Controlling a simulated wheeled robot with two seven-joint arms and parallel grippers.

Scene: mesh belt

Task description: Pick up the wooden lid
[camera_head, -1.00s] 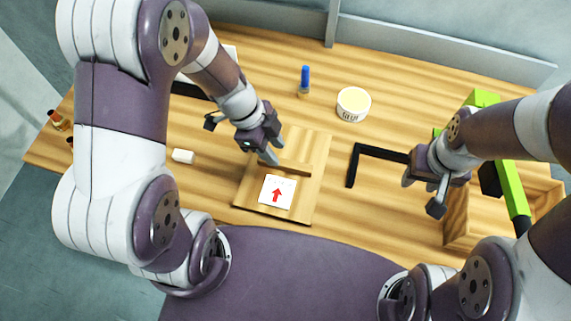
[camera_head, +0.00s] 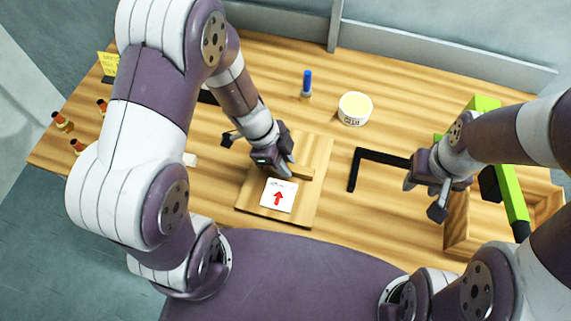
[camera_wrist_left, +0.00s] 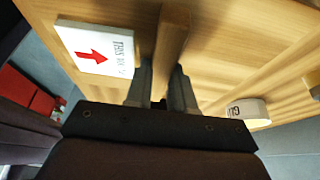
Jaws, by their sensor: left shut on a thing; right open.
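The wooden lid (camera_head: 318,184) is a flat board on the table with a raised wooden bar and a white label with a red arrow (camera_head: 278,196). It also shows in the left wrist view (camera_wrist_left: 215,35). My left gripper (camera_head: 284,168) is over the lid, shut on its raised bar (camera_wrist_left: 172,42), with one finger on each side of the bar in the left wrist view. The lid appears to lie flat. My right gripper (camera_head: 434,190) is open and empty, at the right above the table, apart from the lid.
A glue tub (camera_head: 355,108) and a blue-capped bottle (camera_head: 307,84) stand behind the lid. A black L-shaped piece (camera_head: 354,168) lies to its right. A wooden box (camera_head: 458,225) and a green-framed tool (camera_head: 511,190) are at far right. Small bottles (camera_head: 62,121) stand at far left.

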